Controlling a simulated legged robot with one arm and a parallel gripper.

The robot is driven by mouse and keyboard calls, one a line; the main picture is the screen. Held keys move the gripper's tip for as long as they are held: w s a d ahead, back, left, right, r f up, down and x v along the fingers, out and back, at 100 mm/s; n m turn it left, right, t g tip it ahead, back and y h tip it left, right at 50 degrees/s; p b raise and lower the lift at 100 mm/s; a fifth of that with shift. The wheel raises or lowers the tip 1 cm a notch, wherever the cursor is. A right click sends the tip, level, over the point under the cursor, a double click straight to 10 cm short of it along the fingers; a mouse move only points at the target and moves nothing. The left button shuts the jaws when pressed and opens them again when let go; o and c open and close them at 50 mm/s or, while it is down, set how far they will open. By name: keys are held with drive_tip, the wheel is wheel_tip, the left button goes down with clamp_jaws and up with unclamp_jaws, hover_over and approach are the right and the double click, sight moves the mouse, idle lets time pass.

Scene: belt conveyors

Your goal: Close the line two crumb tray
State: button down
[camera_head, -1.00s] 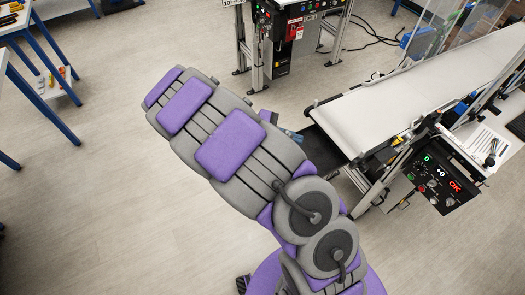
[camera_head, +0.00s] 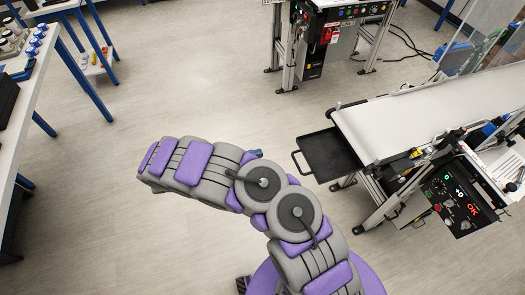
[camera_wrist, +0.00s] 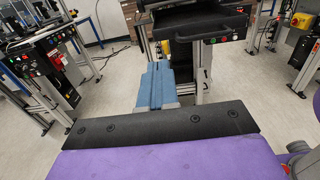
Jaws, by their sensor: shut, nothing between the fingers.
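The crumb tray (camera_head: 330,154) is a flat black pan with a loop handle on its left side. In the head view it sticks out from the near left end of the white belt conveyor (camera_head: 420,115), so it stands pulled out. In the wrist view a black tray-like part (camera_wrist: 205,24) shows at the top, beyond the fingers. My gripper (camera_wrist: 157,88) has blue fingers, shut and empty, pointing toward that part; contact is not visible. In the head view only a small blue bit of my gripper (camera_head: 256,153) shows behind my arm, left of the tray handle.
A control panel (camera_head: 458,197) with lit digits and a red "OK" is mounted on the conveyor's near side. Another machine (camera_head: 325,40) stands at the back. A white table (camera_head: 30,75) with bottles is at left. The floor left of the tray is open.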

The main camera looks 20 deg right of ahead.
sight(297, 142)
drive_tip(key=d+b, duration=0.3)
drive_tip(key=d, duration=0.9)
drive_tip(key=shift+w+d, duration=0.2)
drive_tip(key=shift+d, duration=0.05)
